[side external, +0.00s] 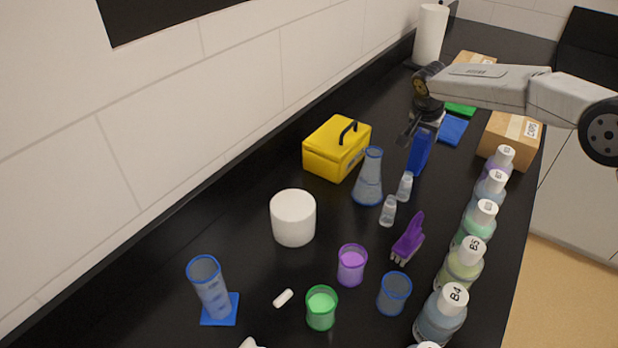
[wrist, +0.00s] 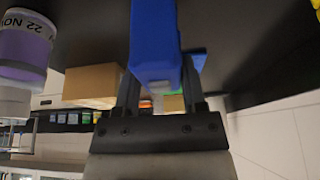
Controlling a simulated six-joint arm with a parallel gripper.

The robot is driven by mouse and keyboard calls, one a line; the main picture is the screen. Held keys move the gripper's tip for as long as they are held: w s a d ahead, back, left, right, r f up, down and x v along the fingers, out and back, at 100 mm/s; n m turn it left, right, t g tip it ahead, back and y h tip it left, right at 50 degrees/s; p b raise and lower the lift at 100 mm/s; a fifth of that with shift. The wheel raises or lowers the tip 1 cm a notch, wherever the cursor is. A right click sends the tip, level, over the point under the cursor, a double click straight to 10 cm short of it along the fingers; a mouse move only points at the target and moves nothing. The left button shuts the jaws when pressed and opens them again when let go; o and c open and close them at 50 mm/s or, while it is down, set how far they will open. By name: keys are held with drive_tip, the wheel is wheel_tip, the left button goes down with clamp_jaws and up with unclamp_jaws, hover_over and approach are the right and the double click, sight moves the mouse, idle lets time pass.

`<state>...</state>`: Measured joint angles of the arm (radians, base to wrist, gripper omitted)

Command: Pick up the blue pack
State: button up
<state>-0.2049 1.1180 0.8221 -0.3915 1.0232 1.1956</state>
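The blue pack (side external: 419,152) stands upright on the black bench, beyond the conical flask. In the wrist view the blue pack (wrist: 155,40) fills the top middle, with its near end between my fingers. My gripper (side external: 414,130) is low at the pack's upper part in the side view, with one dark finger showing to its left. In the wrist view my gripper (wrist: 160,88) has one finger on each side of the pack. The fingers look spread; whether either touches the pack is hidden.
A blue flask (side external: 368,180), small vials (side external: 388,211) and a yellow box (side external: 338,148) stand nearby. A cardboard box (side external: 509,138) and several labelled bottles (side external: 465,262) line the right edge. A flat blue item (side external: 453,130) lies behind the pack.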

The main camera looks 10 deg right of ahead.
clamp_jaws()
drive_tip(key=shift+r, duration=0.2)
drive_tip(key=shift+r, duration=1.45)
drive_tip(key=shift+s+r, duration=0.4)
drive_tip(key=shift+r, duration=0.15)
drive_tip(key=s+d+r, duration=0.1)
drive_tip(key=s+r, duration=0.7)
drive_tip(key=s, duration=0.5)
drive_tip(key=shift+d+r, duration=0.25)
drive_tip(key=shift+r, duration=0.1)
